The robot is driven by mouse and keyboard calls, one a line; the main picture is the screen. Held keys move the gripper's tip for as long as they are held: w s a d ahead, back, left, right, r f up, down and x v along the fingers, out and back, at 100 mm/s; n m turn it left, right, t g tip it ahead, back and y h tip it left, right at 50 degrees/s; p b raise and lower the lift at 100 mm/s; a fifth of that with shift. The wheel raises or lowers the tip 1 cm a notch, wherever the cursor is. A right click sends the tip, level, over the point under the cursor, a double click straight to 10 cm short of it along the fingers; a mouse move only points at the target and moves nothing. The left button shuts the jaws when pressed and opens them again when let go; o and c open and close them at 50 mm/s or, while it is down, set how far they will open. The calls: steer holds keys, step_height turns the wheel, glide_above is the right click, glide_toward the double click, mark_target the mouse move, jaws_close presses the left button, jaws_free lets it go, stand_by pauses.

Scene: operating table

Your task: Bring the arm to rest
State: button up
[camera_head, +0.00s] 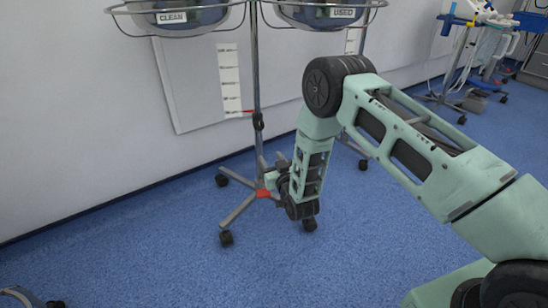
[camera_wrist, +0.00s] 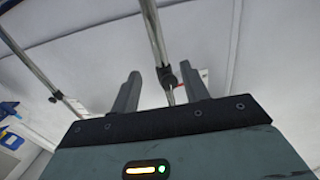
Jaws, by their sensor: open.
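My arm reaches in from the right in the head view, bent at a high elbow, with its forearm hanging down. My gripper (camera_wrist: 162,92) shows in the wrist view with its two fingers apart and nothing between them but the stand's pole behind. In the head view the gripper end is small and partly hidden by the wrist, in front of the wheeled stand, so I cannot tell whether it touches the stand.
A wheeled stand (camera_head: 257,80) carries a basin marked CLEAN (camera_head: 190,17) and one marked USED (camera_head: 325,12). Its castered legs spread over the blue floor (camera_head: 130,262). A wall is behind. Wheeled equipment (camera_head: 470,50) stands at the back right. The floor at front left is mostly clear.

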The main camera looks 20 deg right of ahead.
steer(key=shift+s, duration=1)
